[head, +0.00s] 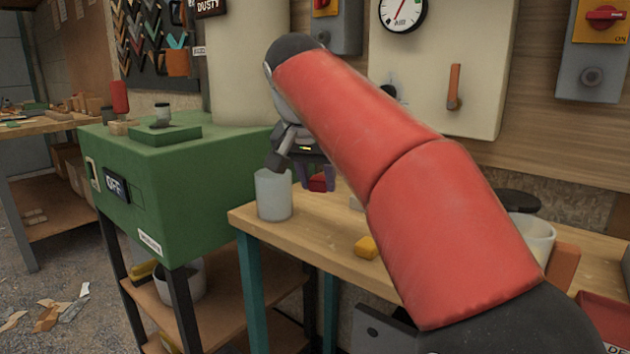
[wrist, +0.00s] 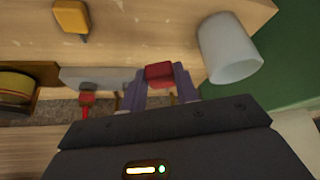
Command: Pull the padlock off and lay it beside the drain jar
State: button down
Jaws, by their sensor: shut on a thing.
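The red padlock (head: 319,184) is between the fingers of my gripper (head: 316,180), which is shut on it. In the wrist view the red body of the padlock (wrist: 159,73) shows between both purple fingertips (wrist: 157,86); no shackle can be made out. The pale translucent jar (head: 273,196), which I take as the drain jar, stands upright at the left end of the wooden bench. It also shows in the wrist view (wrist: 228,50), right of the padlock and apart from it. Whether the padlock touches the bench is unclear.
A white pot (head: 533,235) stands farther right. A green cabinet (head: 170,185) is left of the jar. Bare bench lies between jar and yellow block.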

jog(key=shift+s+f, duration=0.1)
jog(key=shift+f, duration=0.4)
jog(key=b, duration=0.5)
send_over(319, 231)
jog(key=s, duration=0.2)
jog(key=f, duration=0.5)
jog(key=shift+w+a, duration=0.2)
jog(key=shift+w, duration=0.05)
jog(key=shift+f+b, duration=0.7)
jog(key=shift+f, duration=0.35)
jog(key=c, duration=1)
grip_release()
jog(key=shift+r, duration=0.15)
jog(key=p+v, duration=0.2)
jog(key=v, duration=0.5)
jog(key=shift+s+r, duration=0.15)
jog(key=shift+r, duration=0.15)
jog(key=shift+s, duration=0.1)
